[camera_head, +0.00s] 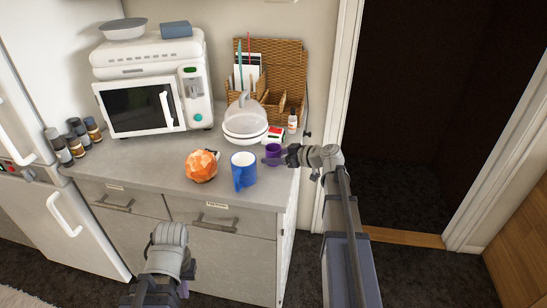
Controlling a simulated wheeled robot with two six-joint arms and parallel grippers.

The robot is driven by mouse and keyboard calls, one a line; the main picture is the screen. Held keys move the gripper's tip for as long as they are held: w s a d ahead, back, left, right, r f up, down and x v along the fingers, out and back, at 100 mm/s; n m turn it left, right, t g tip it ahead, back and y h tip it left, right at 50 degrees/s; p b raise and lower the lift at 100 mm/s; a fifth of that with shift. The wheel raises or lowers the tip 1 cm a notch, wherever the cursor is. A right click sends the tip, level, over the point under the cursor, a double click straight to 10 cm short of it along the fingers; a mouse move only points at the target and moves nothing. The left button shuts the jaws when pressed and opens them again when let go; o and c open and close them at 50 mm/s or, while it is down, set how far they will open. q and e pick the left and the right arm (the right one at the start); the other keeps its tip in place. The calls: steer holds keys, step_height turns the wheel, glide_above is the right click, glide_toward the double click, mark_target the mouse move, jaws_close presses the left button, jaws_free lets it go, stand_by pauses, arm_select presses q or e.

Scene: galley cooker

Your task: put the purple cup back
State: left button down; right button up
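The purple cup (272,154) stands on the grey counter (140,160) near its right end, just right of and behind a blue mug (243,170). My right gripper (288,156) reaches in from the right at the cup's right side. The fingers are small and dark there, and I cannot tell whether they touch or grip the cup. My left gripper (152,292) is low in front of the drawers, away from the cup. Its fingers do not show clearly.
An orange faceted object (201,166) stands left of the blue mug. Behind are a white domed appliance (245,122), a wicker organizer (283,72), a small white bottle (292,124) and a microwave (150,95). Several spice jars (76,138) stand at left. A doorway opens at right.

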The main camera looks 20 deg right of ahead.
steer(key=o, duration=0.4)
steer(key=shift+o, duration=0.2)
steer(key=shift+r, duration=0.1)
steer(key=shift+r+p, duration=0.25)
steer(key=shift+p, duration=0.1)
steer(key=p+v, duration=0.4)
steer(key=v, duration=0.8)
steer(key=shift+f, duration=0.25)
